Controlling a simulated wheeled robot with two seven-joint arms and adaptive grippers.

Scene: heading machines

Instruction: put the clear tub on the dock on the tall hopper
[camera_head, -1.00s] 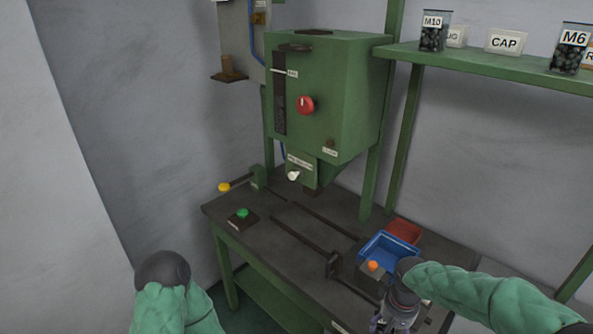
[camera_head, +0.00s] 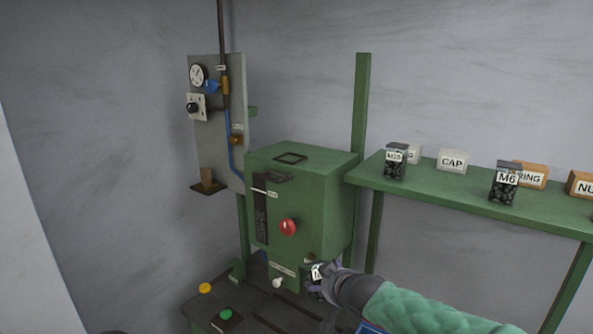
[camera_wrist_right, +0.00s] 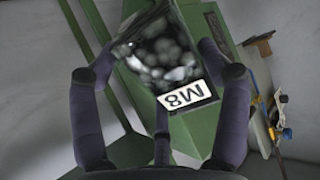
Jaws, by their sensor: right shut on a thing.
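The clear tub (camera_wrist_right: 160,60), labelled M8 and filled with dark round parts, is between the fingers of my right gripper (camera_wrist_right: 160,85). In the head view the tub (camera_head: 315,272) is small and partly covered by the fingers. My right gripper (camera_head: 318,284) is shut on it, in front of the lower right of the tall green hopper (camera_head: 325,205). The dock, a dark square frame (camera_head: 291,158), is on the hopper's flat top, above and left of the tub, and looks empty.
A green shelf (camera_head: 450,195) at the right carries tubs labelled M10 (camera_head: 396,162) and M6 (camera_head: 505,185), and boxes. A green post (camera_head: 361,110) stands behind the hopper. A grey gauge panel (camera_head: 220,120) is at the back left. Air above the hopper is clear.

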